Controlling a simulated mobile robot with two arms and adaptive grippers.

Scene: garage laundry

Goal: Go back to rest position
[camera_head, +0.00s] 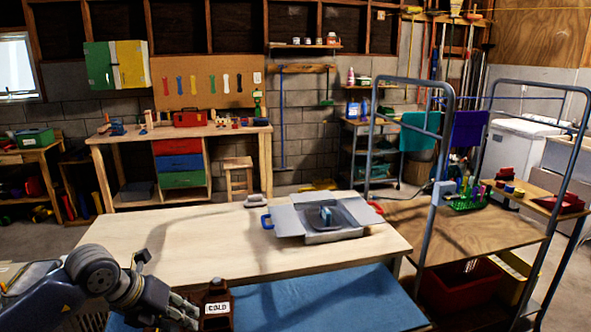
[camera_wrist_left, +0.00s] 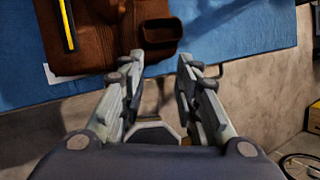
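My left gripper (camera_head: 188,308) is low in the head view, at the near edge of the blue surface. In the left wrist view its two fingers (camera_wrist_left: 158,72) stand apart with nothing between them. A dark brown jug (camera_head: 217,310) with a white "COLD" label stands just right of the gripper in the head view. It also shows as a brown body (camera_wrist_left: 95,40) beyond the fingertips in the left wrist view. I cannot tell whether a finger touches it. My right gripper is not in view.
The blue surface (camera_head: 320,302) lies in front of a wooden table (camera_head: 150,235). An open grey case (camera_head: 290,222) sits on that table. A blue-grey tubular rack frame (camera_head: 432,200) stands at the right, near a brown table (camera_head: 490,235). Floor shows behind the wooden table.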

